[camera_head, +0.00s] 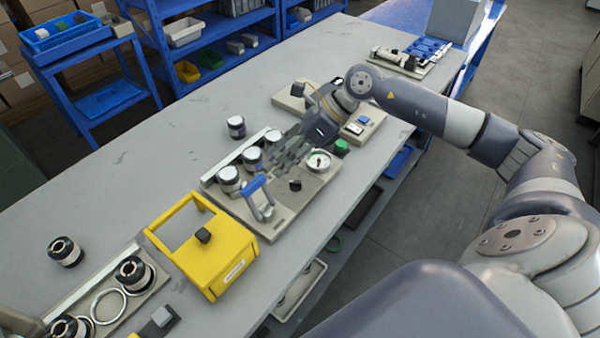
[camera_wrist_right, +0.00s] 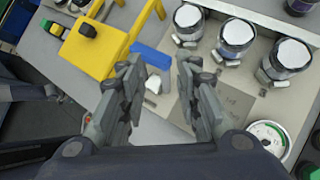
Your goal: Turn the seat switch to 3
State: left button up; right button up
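The middle panel (camera_head: 290,212) carries several white-topped canisters (camera_head: 229,178), a blue-handled lever (camera_head: 255,187), a small black knob (camera_head: 295,185) and a round gauge (camera_head: 318,161). I cannot tell for sure which part is the seat switch, and no number 3 is readable. My right gripper (camera_head: 284,150) is over this panel, between the canisters and the gauge. In the right wrist view its fingers (camera_wrist_right: 160,78) are apart with nothing gripped. The blue handle (camera_wrist_right: 151,57) shows beyond the fingertips. The black knob is not clearly seen there. My left gripper is not in view.
A yellow box frame (camera_head: 225,262) stands beside the panel, also close in the wrist view (camera_wrist_right: 95,45). A loose dark canister (camera_head: 236,127) stands behind the panel. A second fixture with rings (camera_head: 108,305) is at lower left. The table's back left is clear.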

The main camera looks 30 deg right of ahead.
aim_at(297, 181)
jog(key=d+f+n+g+h, duration=0.15)
jog(key=d+h, duration=0.25)
jog(key=d, duration=0.5)
jog(key=shift+t, duration=0.25)
jog(key=p+x, duration=0.1)
jog(key=x, duration=0.2)
jog(key=p+x, duration=0.1)
jog(key=x, duration=0.3)
jog(key=s+x, duration=0.1)
jog(key=x, duration=0.3)
jog(key=shift+d+f+p, duration=0.3)
jog(key=shift+f+p, duration=0.05)
jog(key=shift+p, duration=0.05)
grip_shut()
